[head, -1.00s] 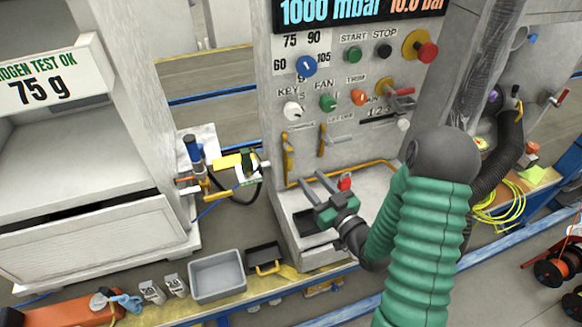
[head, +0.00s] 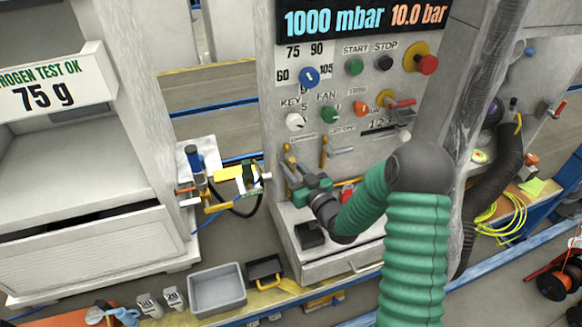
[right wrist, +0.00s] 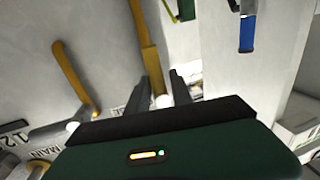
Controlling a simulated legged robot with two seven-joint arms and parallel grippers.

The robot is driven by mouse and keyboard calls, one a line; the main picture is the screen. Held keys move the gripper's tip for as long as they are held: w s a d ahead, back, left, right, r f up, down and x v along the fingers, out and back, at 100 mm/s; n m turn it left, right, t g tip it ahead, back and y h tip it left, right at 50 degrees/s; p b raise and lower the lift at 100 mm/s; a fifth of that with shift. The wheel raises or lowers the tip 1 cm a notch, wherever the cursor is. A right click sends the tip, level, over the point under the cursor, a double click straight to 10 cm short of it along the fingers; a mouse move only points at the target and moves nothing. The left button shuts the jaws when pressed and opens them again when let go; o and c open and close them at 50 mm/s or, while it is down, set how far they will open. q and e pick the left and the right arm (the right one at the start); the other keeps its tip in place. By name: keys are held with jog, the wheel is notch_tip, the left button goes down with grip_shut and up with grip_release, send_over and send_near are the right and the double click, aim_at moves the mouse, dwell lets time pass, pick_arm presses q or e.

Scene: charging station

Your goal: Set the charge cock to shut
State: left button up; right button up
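Two yellow-handled cocks sit low on the grey control panel; their small labels are too blurred to read, so I cannot tell by name which is the charge cock. The left cock (head: 287,150) is partly hidden by my right gripper (head: 289,168), which is at it. The right cock (head: 323,151) has its yellow handle hanging down and a grey lever pointing right. In the right wrist view, my right gripper's fingers (right wrist: 165,88) are apart, with the left cock's yellow handle (right wrist: 149,45) just beyond them and a pale round end between them. Contact is unclear. My left gripper is out of view.
The panel's knobs and buttons, such as the green fan knob (head: 329,115), are above the cocks. A red item (head: 347,193) lies on the ledge below. A blue-and-yellow fitting with hoses (head: 240,176) is to the left. A grey bin (head: 217,289) stands in front.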

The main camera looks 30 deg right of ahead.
jog(key=shift+w+d, duration=0.1)
jog(key=shift+d, duration=0.05)
grip_shut()
